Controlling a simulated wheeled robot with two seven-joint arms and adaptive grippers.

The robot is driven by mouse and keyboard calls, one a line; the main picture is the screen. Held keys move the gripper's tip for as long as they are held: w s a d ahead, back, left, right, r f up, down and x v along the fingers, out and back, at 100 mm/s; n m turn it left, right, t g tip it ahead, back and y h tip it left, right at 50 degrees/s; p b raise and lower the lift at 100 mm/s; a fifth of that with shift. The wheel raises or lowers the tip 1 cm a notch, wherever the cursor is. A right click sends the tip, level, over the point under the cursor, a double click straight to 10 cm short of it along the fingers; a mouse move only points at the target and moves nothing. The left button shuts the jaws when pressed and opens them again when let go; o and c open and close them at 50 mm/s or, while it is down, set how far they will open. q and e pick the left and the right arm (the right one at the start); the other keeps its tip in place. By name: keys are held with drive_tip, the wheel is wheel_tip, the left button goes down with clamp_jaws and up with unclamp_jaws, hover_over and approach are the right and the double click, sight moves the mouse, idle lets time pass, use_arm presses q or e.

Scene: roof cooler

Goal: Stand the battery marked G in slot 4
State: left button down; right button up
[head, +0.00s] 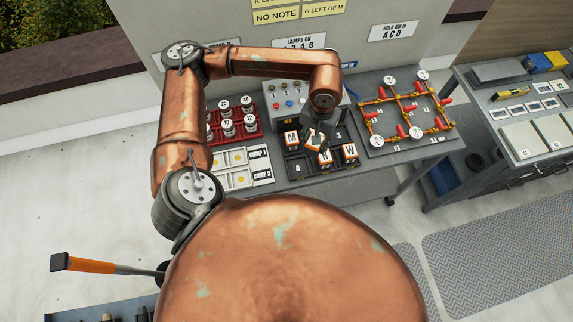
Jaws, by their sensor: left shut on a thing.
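A black battery rack (298,169) with numbered slots stands on the grey bench. Slot 4, at its front left, shows its number and looks empty. White-and-orange batteries marked M (291,139) and W (350,152) stand in the rack, and one that seems marked H (325,157) shows at the front middle. My left gripper (316,138) reaches down over the middle of the rack and is shut on a white-and-orange battery, largely hidden by the fingers. I cannot read a G on it. My right gripper is out of view.
A control box (285,100) with coloured buttons stands behind the rack. A red tray (240,129) of white-topped cylinders and a white card board (238,170) lie left. Notes hang on the wall behind.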

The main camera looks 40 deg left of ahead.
use_arm(q)
drive_tip(key=n, duration=0.2)
drive_tip(key=s+d+n, duration=0.1)
drive_tip(key=n, duration=0.1)
drive_tip(key=shift+s+f, duration=0.15)
drive_tip(key=s+d+m+p, duration=0.1)
drive_tip(key=s+d+m, duration=0.3)
drive_tip(key=m, duration=1.2)
drive_tip(key=s+d+m+p, duration=0.25)
drive_tip(key=s+m, duration=0.35)
drive_tip(key=m, duration=1)
drive_tip(key=w+a+f, duration=0.2)
drive_tip(key=a, duration=0.1)
drive_tip(key=w+a+f+b, duration=0.1)
drive_tip(key=w+a+f, duration=0.4)
drive_tip(key=a+f, duration=0.1)
drive_tip(key=shift+w+a+f, duration=0.1)
drive_tip(key=shift+w+a, duration=0.05)
drive_tip(key=shift+a, duration=0.25)
drive_tip(key=shift+w+a+f, duration=0.35)
drive_tip(key=shift+a+f, duration=0.05)
drive_tip(key=shift+f, duration=0.3)
wheel_tip(320, 180, down, 3)
drive_tip(key=shift+a+f, duration=0.1)
drive_tip(key=shift+a, duration=0.05)
